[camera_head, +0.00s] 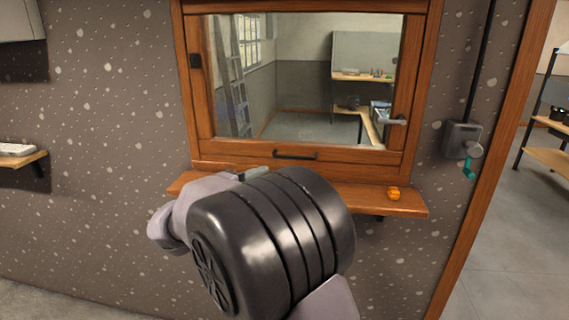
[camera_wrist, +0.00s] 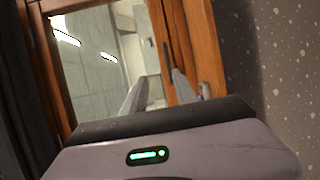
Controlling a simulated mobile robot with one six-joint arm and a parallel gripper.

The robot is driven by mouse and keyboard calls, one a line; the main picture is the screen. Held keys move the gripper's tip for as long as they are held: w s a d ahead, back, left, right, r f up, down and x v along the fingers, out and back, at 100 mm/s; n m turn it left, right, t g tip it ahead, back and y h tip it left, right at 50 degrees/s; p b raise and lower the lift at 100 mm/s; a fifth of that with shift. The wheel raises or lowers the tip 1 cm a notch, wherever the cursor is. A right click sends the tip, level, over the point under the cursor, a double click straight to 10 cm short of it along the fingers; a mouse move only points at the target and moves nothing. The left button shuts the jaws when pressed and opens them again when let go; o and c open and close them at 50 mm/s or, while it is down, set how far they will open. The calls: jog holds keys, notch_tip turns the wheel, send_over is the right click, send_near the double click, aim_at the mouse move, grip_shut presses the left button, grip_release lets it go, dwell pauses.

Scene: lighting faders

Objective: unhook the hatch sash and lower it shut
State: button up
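The hatch sash, a wooden frame (camera_head: 340,154) around glass, fills the hatch opening in the head view. Its lower rail carries a dark bar handle (camera_head: 296,155) and sits close above the hatch frame's bottom; I cannot tell whether a gap is left. A dark bar (camera_wrist: 166,52) shows beyond the fingertips.
A grey wall box (camera_head: 461,137) with a teal handle (camera_head: 468,168) is right of the hatch. A doorway opens at far right. A shelf (camera_head: 22,160) is at left.

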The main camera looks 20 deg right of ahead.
jog(key=v, duration=0.5)
jog(key=shift+s+a+p, duration=0.15)
jog(key=shift+p, duration=0.2)
